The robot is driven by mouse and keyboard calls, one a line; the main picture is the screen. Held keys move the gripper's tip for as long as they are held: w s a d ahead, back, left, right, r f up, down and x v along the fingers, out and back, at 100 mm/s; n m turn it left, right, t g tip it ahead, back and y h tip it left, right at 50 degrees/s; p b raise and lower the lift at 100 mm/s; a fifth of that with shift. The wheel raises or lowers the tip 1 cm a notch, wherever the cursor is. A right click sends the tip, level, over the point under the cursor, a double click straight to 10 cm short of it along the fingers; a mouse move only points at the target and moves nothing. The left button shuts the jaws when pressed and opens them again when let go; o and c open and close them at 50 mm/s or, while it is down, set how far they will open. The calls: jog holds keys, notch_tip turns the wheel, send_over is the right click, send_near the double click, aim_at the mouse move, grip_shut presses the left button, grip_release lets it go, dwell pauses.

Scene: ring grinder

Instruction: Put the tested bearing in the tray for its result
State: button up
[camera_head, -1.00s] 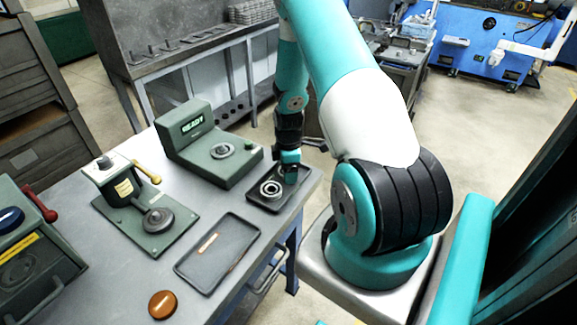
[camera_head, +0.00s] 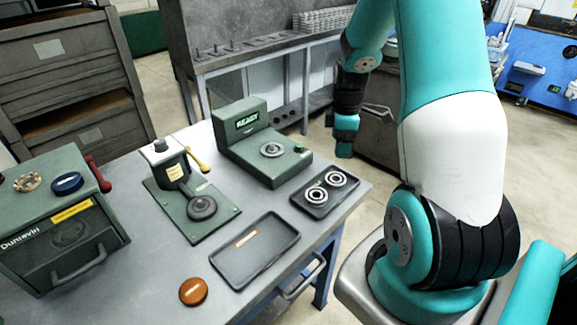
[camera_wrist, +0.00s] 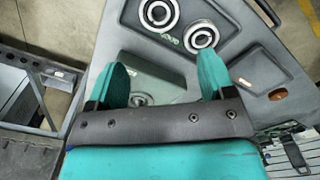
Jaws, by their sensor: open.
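Two ring bearings, a nearer one (camera_head: 317,194) and a farther one (camera_head: 337,180), lie flat side by side in the dark small tray (camera_head: 312,210) by the table's right edge. They also show in the wrist view, one (camera_wrist: 159,13) at the top and one (camera_wrist: 201,36) to its right, with small lettering on the tray. A second dark tray (camera_head: 222,272) with an orange label holds no bearing. The green tester (camera_head: 240,150) displays READY, and no bearing shows on its round seat. My gripper (camera_wrist: 163,65) is open and empty, above and apart from the tray; in the head view (camera_head: 345,150) it hangs past it.
A green press with a yellow-handled lever (camera_head: 203,206) stands left of the tester. A brown round knob (camera_head: 193,291) is near the front. A green Dunrevhi box (camera_head: 65,245) with a red handle stands at left. A grey rack bench (camera_head: 250,60) is behind.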

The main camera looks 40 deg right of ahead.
jog(key=a+r+m+t+y, duration=0.1)
jog(key=a+r, duration=0.5)
jog(key=a, duration=0.6)
jog(key=a+r+y, duration=0.1)
jog(key=a+r, duration=0.4)
jog(key=a, duration=0.7)
jog(key=s+a+r+y, duration=0.1)
jog(key=s+a+r, duration=0.2)
jog(key=s+a, duration=0.4)
jog(key=s+a+r+m+g+y, duration=0.1)
jog(key=s+a+r, duration=0.2)
jog(key=s+a, duration=0.4)
jog(key=shift+s+r, duration=0.15)
jog(key=shift+s, duration=0.5)
jog(key=shift+a, duration=0.1)
